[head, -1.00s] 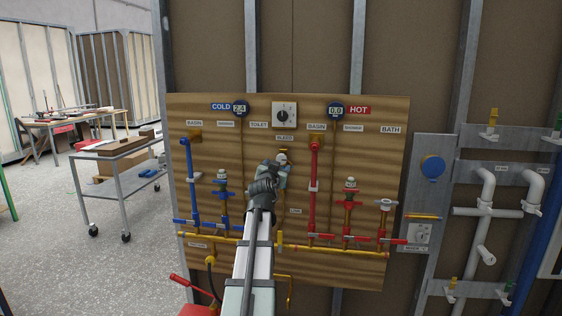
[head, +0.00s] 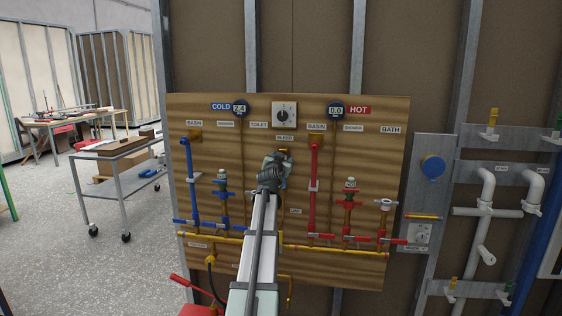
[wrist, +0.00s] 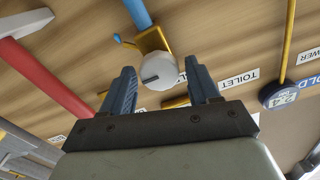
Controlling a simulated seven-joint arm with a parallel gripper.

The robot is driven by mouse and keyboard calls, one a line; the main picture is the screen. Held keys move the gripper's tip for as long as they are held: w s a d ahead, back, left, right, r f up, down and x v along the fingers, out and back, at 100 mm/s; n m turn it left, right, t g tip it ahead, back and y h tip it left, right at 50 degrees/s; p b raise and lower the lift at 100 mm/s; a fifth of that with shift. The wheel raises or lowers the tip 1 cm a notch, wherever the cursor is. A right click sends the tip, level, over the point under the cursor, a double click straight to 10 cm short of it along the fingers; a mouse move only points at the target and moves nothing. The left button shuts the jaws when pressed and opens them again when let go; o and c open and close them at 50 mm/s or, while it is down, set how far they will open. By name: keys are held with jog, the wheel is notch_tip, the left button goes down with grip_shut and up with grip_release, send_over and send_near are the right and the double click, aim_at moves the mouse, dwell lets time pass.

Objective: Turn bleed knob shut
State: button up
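The bleed knob (wrist: 160,73) is a pale round disc with a dark slot, on a brass fitting, in the wrist view. My gripper (wrist: 159,80) is open, with one blue finger on each side of the knob. A gap shows between each finger and the knob in this view; how deep the fingers reach is hard to tell. In the head view my gripper (head: 277,162) is in front of the board, just below the BLEED label (head: 285,138), and hides the knob.
The wooden board (head: 220,110) carries blue pipes (head: 188,170) left and red pipes (head: 315,190) right of my gripper. A yellow pipe (head: 330,249) runs along its lower part. A grey trolley (head: 90,180) stands at the left.

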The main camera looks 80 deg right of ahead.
jog(key=c, duration=0.9)
jog(key=shift+o, duration=0.2)
jog(key=shift+n, duration=0.3)
jog(key=n, duration=1.7)
jog(key=shift+w+f, duration=0.1)
jog(key=shift+w, duration=0.1)
jog(key=shift+n, duration=0.3)
